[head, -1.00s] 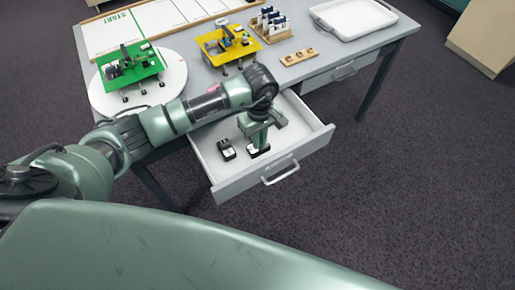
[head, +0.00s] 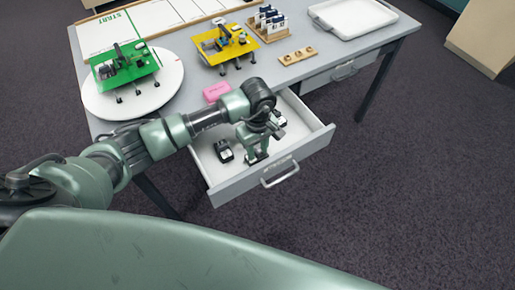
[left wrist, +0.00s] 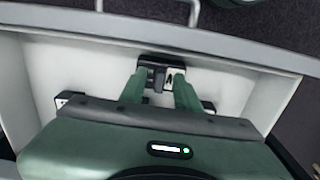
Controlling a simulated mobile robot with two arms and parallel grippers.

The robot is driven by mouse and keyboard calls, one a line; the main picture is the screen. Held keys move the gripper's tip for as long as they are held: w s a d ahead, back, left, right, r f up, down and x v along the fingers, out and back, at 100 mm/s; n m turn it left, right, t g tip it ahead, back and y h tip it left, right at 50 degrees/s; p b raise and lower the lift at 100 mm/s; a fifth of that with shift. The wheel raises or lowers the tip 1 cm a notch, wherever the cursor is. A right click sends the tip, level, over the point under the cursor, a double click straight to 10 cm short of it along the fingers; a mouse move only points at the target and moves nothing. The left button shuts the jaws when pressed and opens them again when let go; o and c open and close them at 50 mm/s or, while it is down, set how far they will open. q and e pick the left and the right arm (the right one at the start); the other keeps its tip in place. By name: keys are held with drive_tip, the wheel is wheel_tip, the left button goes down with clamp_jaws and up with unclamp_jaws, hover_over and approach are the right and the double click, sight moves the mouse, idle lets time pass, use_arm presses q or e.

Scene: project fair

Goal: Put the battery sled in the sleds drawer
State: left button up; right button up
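The sleds drawer (head: 230,186) is pulled open below the table. My left gripper (head: 257,157) points down inside it, low over the floor. In the left wrist view its two fingers (left wrist: 160,84) are apart, with a small dark and pale battery sled (left wrist: 156,71) at their tips. I cannot tell whether they press on it or whether it rests on the drawer floor. Another dark sled (head: 224,150) lies left of the gripper, and a paler one (head: 280,118) lies farther back, partly hidden by the arm. My right gripper is not in view.
On the table stand a green model (head: 124,66) on a white disc (head: 171,87), a yellow model (head: 226,43), a pink block (head: 216,92), a wooden rack (head: 270,36), a small wooden strip (head: 298,56) and a white tray (head: 352,22). A second drawer (head: 336,78) is nearly shut.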

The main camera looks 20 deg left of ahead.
sight(257, 152)
use_arm(q)
drive_tip(key=shift+r+p, duration=0.4)
wheel_tip(257, 152, up, 12)
drive_tip(key=p, duration=0.6)
drive_tip(key=shift+f, duration=0.25)
idle(0.4)
